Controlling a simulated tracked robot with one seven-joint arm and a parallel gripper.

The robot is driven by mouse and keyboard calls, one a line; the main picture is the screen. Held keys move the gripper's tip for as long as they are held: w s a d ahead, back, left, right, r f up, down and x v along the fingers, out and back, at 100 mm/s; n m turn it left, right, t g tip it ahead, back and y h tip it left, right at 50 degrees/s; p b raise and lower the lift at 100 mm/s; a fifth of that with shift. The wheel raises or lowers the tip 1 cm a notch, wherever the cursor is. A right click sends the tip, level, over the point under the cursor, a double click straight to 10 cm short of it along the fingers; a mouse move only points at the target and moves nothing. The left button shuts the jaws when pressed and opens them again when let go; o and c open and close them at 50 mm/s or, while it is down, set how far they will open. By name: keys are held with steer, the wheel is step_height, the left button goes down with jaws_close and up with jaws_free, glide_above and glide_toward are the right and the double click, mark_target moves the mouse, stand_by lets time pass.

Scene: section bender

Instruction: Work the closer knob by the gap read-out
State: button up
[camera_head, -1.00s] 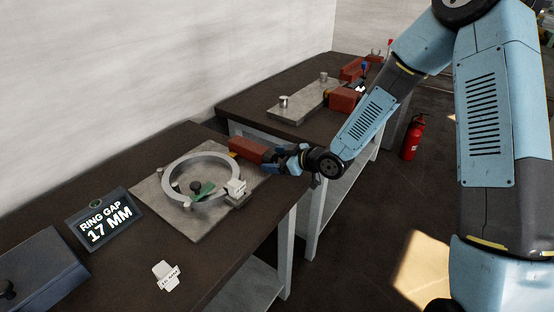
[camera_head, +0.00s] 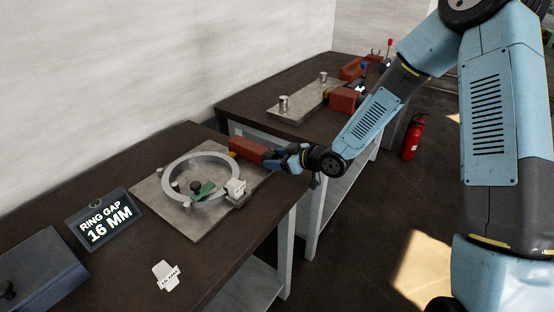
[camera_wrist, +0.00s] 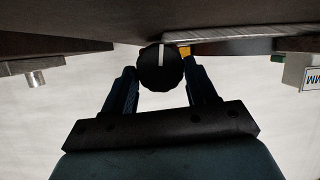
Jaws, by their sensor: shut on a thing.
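The closer is a red block (camera_head: 247,149) at the far right corner of a steel plate. Its black knob (camera_wrist: 160,68), with a white pointer line, sits between my fingers in the wrist view; the line points straight up. My gripper (camera_head: 279,157) is shut on the knob at the block's right end; it also shows in the wrist view (camera_wrist: 161,85). The ring (camera_head: 167,178) lies on the plate (camera_head: 200,231), with a green piece (camera_head: 203,190) inside and a white labelled block (camera_head: 235,187) at its right. The read-out (camera_head: 106,222) says RING GAP 16 MM.
A small white tag (camera_head: 167,276) lies on the bench front, its print too small to read surely. A dark box (camera_head: 40,270) stands at lower left. A second bench (camera_head: 245,107) with another plate and red blocks is behind. A fire extinguisher (camera_head: 413,137) stands right.

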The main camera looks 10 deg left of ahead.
steer(key=shift+w+m+g+y, duration=0.1)
steer(key=shift+m+g+y, duration=0.2)
steer(key=shift+m+g, duration=0.35)
steer(key=o, duration=1.1)
steer(key=shift+c, duration=0.2)
steer(key=shift+d, duration=0.1)
steer(key=v, duration=1.3)
steer(key=shift+d, duration=0.25)
